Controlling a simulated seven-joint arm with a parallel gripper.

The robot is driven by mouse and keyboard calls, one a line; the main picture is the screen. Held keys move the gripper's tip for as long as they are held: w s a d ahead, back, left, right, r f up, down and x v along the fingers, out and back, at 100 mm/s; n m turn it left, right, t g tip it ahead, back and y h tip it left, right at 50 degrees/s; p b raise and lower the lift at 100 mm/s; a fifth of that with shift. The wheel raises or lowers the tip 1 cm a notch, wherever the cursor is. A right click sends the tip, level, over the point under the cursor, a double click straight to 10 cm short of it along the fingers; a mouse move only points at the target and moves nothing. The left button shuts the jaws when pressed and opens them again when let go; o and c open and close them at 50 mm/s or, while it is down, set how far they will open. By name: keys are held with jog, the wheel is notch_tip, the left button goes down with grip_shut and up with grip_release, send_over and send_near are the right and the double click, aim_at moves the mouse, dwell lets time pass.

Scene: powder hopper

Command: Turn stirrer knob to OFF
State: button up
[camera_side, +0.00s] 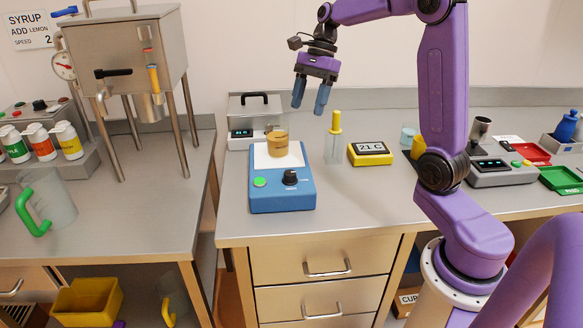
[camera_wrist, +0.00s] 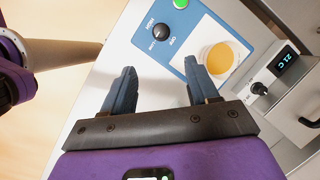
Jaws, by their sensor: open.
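The blue stirrer (camera_side: 283,201) sits on the steel bench in the side view, with its black knob (camera_side: 290,177) on the front right and a green button (camera_side: 260,182) to the left. A beaker of amber liquid (camera_side: 277,143) stands on its white top plate. My gripper (camera_side: 310,98) is open and empty, high above and behind the stirrer, touching nothing. In the wrist view the knob (camera_wrist: 161,31) lies beyond the open blue fingers, upper middle, and the beaker (camera_wrist: 217,58) is to its right. Small labels surround the knob; I cannot surely read its setting.
The bench in front of the yellow display is clear.

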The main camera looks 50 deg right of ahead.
aim_at(290, 172)
jog(key=x, duration=1.7)
jog(key=shift+a+f, duration=0.1)
jog(key=shift+f, duration=0.05)
jog(key=c, duration=1)
